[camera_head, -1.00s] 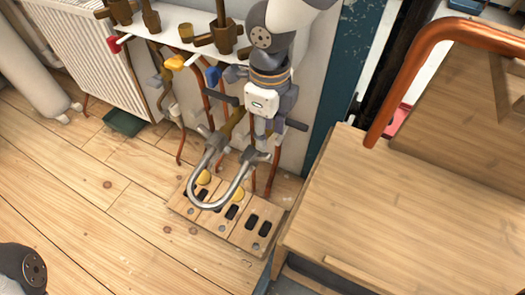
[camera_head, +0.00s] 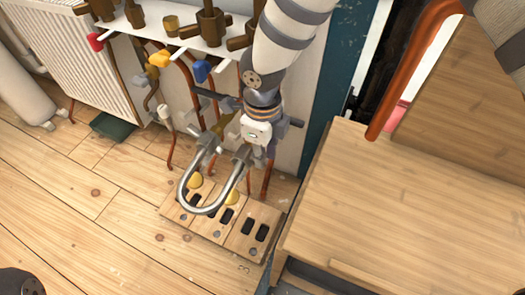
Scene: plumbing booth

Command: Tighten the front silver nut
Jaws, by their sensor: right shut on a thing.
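A silver U-shaped pipe (camera_head: 190,199) hangs below the valves, its bend facing the front. A grey fitting (camera_head: 208,141) shows at its left end. At its right, nearer end is the front silver nut (camera_head: 243,153), mostly covered from above by my right gripper (camera_head: 245,147). The right gripper comes down from the top, with a white block on its wrist. It is shut at that pipe end; its fingertips are largely hidden and merge with the grey fitting. Only a dark part of my left arm shows at the bottom left corner; the left gripper is out of view.
Brown valves stand on a white shelf (camera_head: 188,33) behind, with red, yellow and blue handles below. A wooden board (camera_head: 222,226) with dark slots lies under the pipe. A wooden bench (camera_head: 400,215) and thick copper pipe (camera_head: 408,75) are at right.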

